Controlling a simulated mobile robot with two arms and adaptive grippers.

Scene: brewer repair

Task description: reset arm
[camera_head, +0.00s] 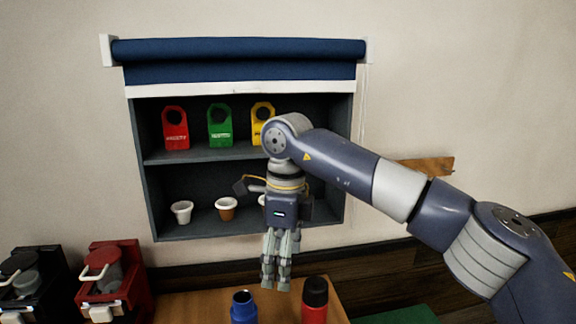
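My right arm (345,160) reaches in from the right, with its elbow low at the right edge and its wrist bent downward in front of the cabinet. My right gripper (276,284) points straight down above the table, its fingers close together in the picture. No object shows between the fingers, but from this angle I cannot tell whether they are open or shut. My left gripper is not in view.
A wall cabinet (144,180) with a raised blue blind (235,50) holds red (176,132), green (220,130) and yellow bags and small cups. Blue (243,309) and red bottles (314,305) stand on the wooden table (190,305) near the gripper. A red brewer (108,280) stands left.

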